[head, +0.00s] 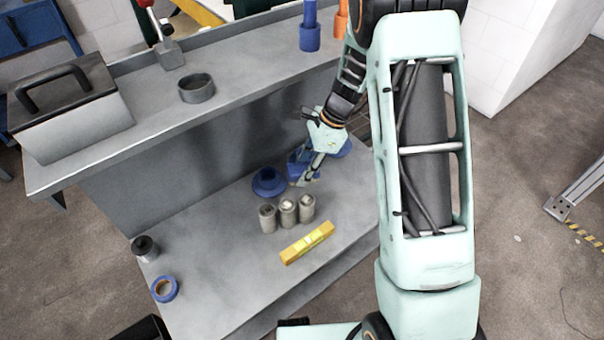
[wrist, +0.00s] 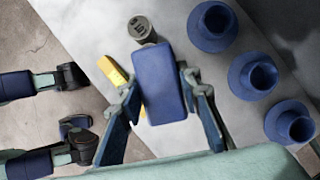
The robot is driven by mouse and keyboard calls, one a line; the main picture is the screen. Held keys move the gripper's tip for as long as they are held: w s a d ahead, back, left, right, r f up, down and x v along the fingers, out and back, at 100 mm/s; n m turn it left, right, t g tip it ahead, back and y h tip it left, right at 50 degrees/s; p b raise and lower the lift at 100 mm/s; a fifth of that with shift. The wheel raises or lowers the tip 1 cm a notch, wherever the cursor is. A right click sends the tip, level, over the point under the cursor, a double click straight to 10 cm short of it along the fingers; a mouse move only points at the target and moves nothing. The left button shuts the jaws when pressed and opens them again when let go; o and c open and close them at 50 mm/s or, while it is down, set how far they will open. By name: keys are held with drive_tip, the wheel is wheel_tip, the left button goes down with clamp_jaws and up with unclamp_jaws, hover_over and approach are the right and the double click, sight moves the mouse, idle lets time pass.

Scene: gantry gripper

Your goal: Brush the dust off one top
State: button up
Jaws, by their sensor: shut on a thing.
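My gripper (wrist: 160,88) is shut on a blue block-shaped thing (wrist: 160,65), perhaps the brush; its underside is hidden. In the head view my gripper (head: 308,174) is low over the bench, behind the grey cylinders. Three upright grey cylinders stand in a row: a left one (head: 267,217), a middle one (head: 288,211) and a right one (head: 307,207). One grey cylinder (wrist: 141,28) shows in the wrist view just beyond the held block, its dark top marked with paler patches. The block hides what lies under it. I cannot tell whether it touches a top.
Blue flanged cups (wrist: 260,76) stand at the right in the wrist view; one (head: 268,182) is behind the cylinders in the head view. A yellow level (head: 307,243) lies in front. A dark jar (head: 145,248) and blue tape roll (head: 164,288) are at the left.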

drive_tip(key=shift+w+f, duration=0.25)
drive_tip(key=shift+f, duration=0.25)
drive_tip(key=b, duration=0.6)
hover_over(303, 196)
wheel_tip(303, 196, down, 6)
drive_tip(key=shift+w+r, duration=0.1)
drive_tip(key=shift+f+b, duration=0.45)
drive_tip(key=shift+f, duration=0.55)
drive_tip(key=shift+s+d+r, duration=0.1)
drive_tip(key=shift+s+d, duration=0.45)
drive_tip(key=shift+s, duration=0.3)
drive_tip(key=shift+s+d+r, duration=0.1)
drive_tip(key=shift+s+d, duration=0.45)
drive_tip(key=shift+s, duration=0.25)
drive_tip(key=shift+f, duration=0.15)
drive_tip(key=shift+w+a+f+p, duration=0.15)
drive_tip(key=shift+w+a+p, duration=0.25)
drive_tip(key=shift+w+a, duration=0.3)
drive_tip(key=shift+w+a+f+p, duration=0.1)
drive_tip(key=shift+w+a+p, duration=0.3)
drive_tip(key=shift+w, duration=0.5)
drive_tip(key=shift+r, duration=0.1)
